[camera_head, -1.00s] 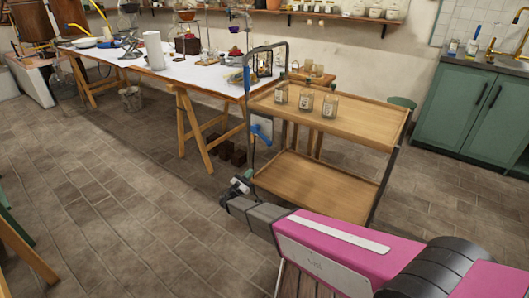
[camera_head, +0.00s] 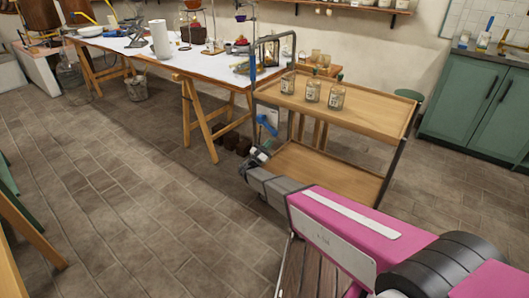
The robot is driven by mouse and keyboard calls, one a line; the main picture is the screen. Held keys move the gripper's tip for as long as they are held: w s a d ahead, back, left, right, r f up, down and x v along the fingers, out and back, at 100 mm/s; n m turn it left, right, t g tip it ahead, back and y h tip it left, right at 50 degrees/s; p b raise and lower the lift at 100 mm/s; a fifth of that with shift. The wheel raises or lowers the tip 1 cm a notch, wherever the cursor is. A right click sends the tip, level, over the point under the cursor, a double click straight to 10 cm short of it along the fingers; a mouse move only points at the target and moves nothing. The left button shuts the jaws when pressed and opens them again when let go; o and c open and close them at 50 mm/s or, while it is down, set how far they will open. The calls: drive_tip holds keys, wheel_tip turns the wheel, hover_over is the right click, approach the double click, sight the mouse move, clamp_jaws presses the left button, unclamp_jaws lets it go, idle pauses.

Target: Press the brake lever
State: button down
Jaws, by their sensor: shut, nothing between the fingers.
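A two-tier wooden trolley (camera_head: 375,119) with a dark metal frame stands right of centre. A small blue lever (camera_head: 266,125) sits on the trolley's left end, below the upper shelf; I take it to be the brake lever. My gripper (camera_head: 250,163) is just below and slightly left of the blue lever in the picture. It is shut and appears empty. Its fingertips are small and partly hard to make out against the floor. I cannot tell whether they touch the trolley frame.
Several glass jars (camera_head: 312,89) stand on the upper shelf. A long white-topped table (camera_head: 185,62) on wooden trestles is behind, to the left. A green cabinet (camera_head: 462,95) is at the right. The tiled floor (camera_head: 110,190) at left is open.

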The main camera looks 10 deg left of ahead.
drive_tip(key=shift+w+d+r, duration=0.1)
drive_tip(key=shift+d+r, duration=0.15)
drive_tip(key=shift+r, duration=0.5)
